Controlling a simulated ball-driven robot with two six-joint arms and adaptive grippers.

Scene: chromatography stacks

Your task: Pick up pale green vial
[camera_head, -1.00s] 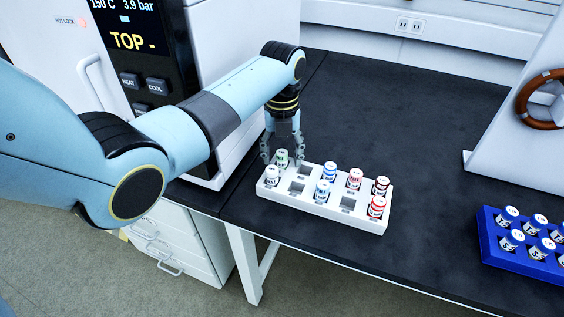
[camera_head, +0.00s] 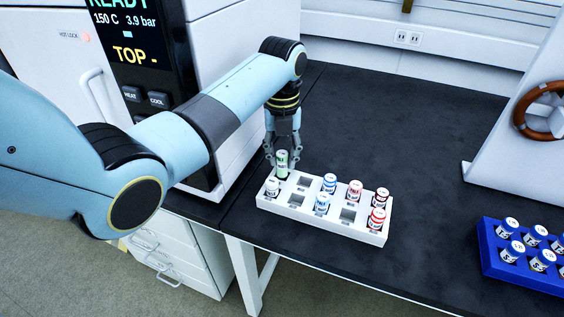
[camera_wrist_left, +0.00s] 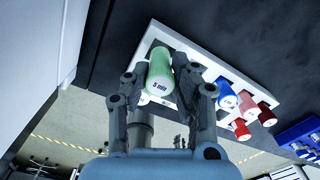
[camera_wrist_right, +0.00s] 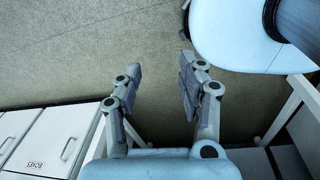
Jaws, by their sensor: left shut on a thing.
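The pale green vial (camera_head: 282,163) is upright between the fingers of my left gripper (camera_head: 283,157), above the back left corner of the white rack (camera_head: 330,229). In the left wrist view the vial (camera_wrist_left: 160,72) sits between both finger pads, with "5 min" on its label, and the left gripper (camera_wrist_left: 160,85) is shut on it. The vial's lower end shows just above the rack in the head view; whether it is fully clear of its slot is hard to tell. My right gripper (camera_wrist_right: 162,78) is open and empty over the floor in the right wrist view.
The white rack also holds a white vial (camera_head: 272,187) and several blue- and red-marked vials. A blue rack (camera_head: 490,248) with vials stands at the right. A white machine with a display (camera_head: 130,50) is at the left. The dark bench (camera_head: 400,120) behind the rack is clear.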

